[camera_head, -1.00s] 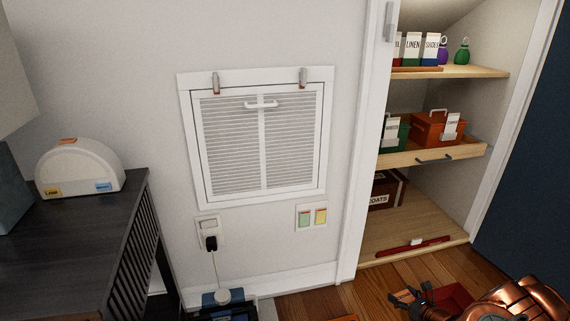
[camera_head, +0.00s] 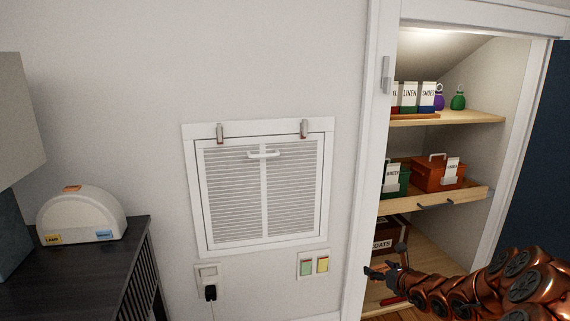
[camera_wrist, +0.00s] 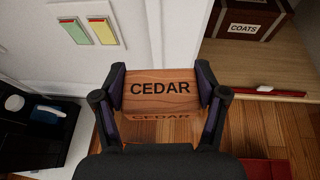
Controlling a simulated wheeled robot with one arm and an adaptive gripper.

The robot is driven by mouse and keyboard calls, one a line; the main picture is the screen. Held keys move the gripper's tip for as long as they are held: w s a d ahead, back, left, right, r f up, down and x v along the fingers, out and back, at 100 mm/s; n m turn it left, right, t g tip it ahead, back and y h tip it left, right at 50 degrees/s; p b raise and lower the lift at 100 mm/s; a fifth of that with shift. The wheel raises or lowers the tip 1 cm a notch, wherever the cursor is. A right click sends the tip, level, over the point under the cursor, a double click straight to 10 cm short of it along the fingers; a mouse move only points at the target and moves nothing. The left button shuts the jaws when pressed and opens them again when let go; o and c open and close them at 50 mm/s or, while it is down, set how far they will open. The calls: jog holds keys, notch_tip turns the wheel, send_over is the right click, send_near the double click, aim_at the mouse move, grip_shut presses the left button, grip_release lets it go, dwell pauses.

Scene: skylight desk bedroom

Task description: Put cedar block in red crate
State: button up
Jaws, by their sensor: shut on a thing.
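The cedar block (camera_wrist: 160,88), reddish wood with the word CEDAR on it, is between the two fingers of my gripper (camera_wrist: 160,86) in the wrist view. My gripper is shut on it and holds it above the wooden floor. In the head view my gripper (camera_head: 378,273) is in front of the closet's lower part, and the block is hard to make out there. An orange-red crate (camera_head: 428,177) with a white label and handle stands on the middle closet shelf, apart from my gripper. A red surface (camera_wrist: 265,171) shows at the wrist view's lower right, mostly cut off.
A green crate (camera_head: 404,180) stands left of the orange-red one on the pull-out shelf (camera_head: 466,195). A COATS chest (camera_wrist: 247,21) is below. The white door frame (camera_head: 366,165) borders the closet's left.

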jog(key=s+a+r+p, duration=0.1)
jog(key=s+a+r, duration=0.4)
jog(key=r, duration=0.5)
jog(key=s+a+r, duration=0.3)
jog(key=a+r, duration=0.4)
jog(key=r, duration=0.3)
notch_tip(320, 180, up, 37)
jog(key=p, duration=3.8)
jog(key=shift+d+r, duration=0.15)
jog(key=shift+d, duration=0.1)
